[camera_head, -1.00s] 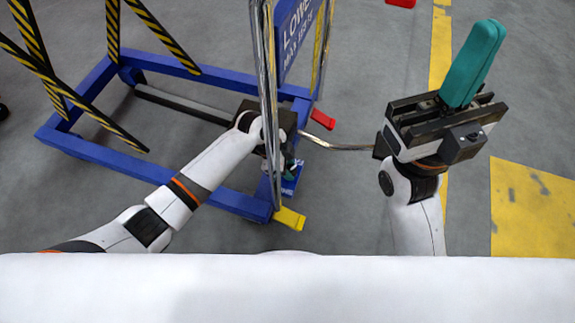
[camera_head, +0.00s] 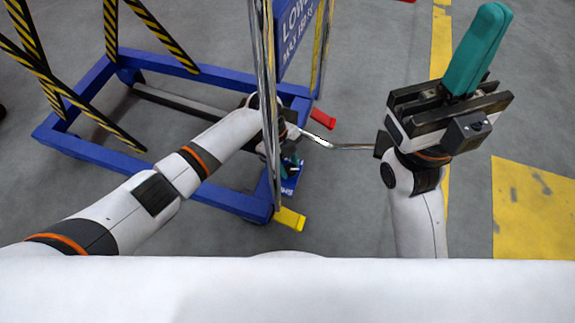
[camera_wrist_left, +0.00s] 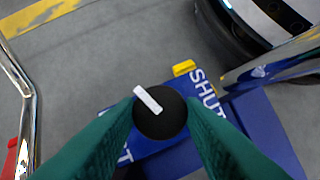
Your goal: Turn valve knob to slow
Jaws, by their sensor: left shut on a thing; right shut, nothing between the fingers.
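The valve knob (camera_wrist_left: 160,112) is a black round disc with a white pointer mark near its upper left edge, slanting to the upper left in the left wrist view. It sits over a blue plate (camera_wrist_left: 180,88) with the word SHUT to the right of the knob. Other lettering at the lower left is mostly covered. My left gripper (camera_wrist_left: 160,122) has its green fingers closed on both sides of the knob. In the head view, the chrome posts and my wrist hide most of this gripper. My right gripper (camera_head: 493,14) is shut and empty, its teal fingers pointing up.
A blue wheeled frame (camera_head: 95,152) with striped bars stands at the left. Chrome posts (camera_head: 268,90) rise close beside my left wrist. A bent metal rod (camera_head: 345,146), a red pedal (camera_head: 322,118) and a yellow pedal (camera_head: 289,218) are near. Grey floor is open at the right.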

